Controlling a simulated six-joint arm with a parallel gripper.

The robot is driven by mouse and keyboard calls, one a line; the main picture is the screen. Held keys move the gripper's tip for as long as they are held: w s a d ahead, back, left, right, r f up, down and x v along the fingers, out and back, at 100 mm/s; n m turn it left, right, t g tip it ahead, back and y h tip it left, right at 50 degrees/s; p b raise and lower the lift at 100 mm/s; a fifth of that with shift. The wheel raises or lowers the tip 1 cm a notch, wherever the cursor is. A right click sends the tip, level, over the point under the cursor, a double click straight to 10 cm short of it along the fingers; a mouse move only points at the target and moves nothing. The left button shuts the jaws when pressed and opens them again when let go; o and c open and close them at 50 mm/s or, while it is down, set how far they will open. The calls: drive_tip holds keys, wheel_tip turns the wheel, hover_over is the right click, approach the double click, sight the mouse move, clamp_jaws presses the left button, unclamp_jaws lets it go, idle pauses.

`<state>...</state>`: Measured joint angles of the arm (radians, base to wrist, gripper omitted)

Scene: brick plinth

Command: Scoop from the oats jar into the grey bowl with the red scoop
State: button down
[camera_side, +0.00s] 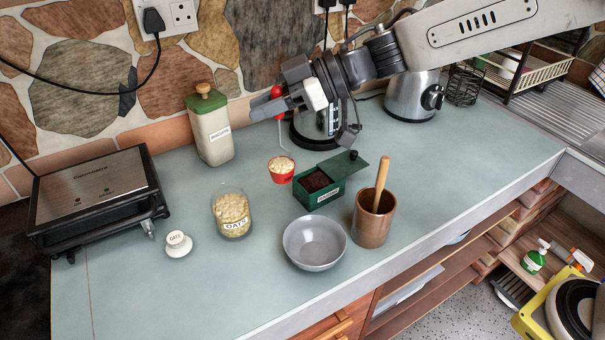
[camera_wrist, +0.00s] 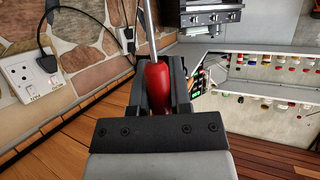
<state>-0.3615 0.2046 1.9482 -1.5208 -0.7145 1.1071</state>
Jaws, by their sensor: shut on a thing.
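My gripper (camera_side: 268,103) is shut on the red handle of the scoop (camera_side: 276,92); the handle also shows between the fingers in the wrist view (camera_wrist: 158,88). A thin metal shaft runs down from it towards a small red cup (camera_side: 281,175) filled with pale flakes. The cup looks upright and level; I cannot tell its height above the counter. The oats jar (camera_side: 233,212) is clear glass, labelled OATS, open and holding oats, left of and nearer than the cup. The grey bowl (camera_side: 314,243) stands to the jar's right and looks empty.
A white OATS lid (camera_side: 178,244) lies left of the jar. A green box (camera_side: 318,190) of dark grounds and a copper pot (camera_side: 373,218) with a wooden handle stand right. A tall green-lidded canister (camera_side: 211,130) and a grill (camera_side: 98,195) stand left. The front-left counter is clear.

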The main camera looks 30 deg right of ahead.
drive_tip(key=s+d+n+g, duration=0.2)
drive_tip(key=s+d, duration=0.2)
drive_tip(key=s, duration=0.3)
wheel_tip(320, 180, down, 12)
drive_tip(key=y, duration=0.1)
drive_tip(key=shift+a, duration=0.3)
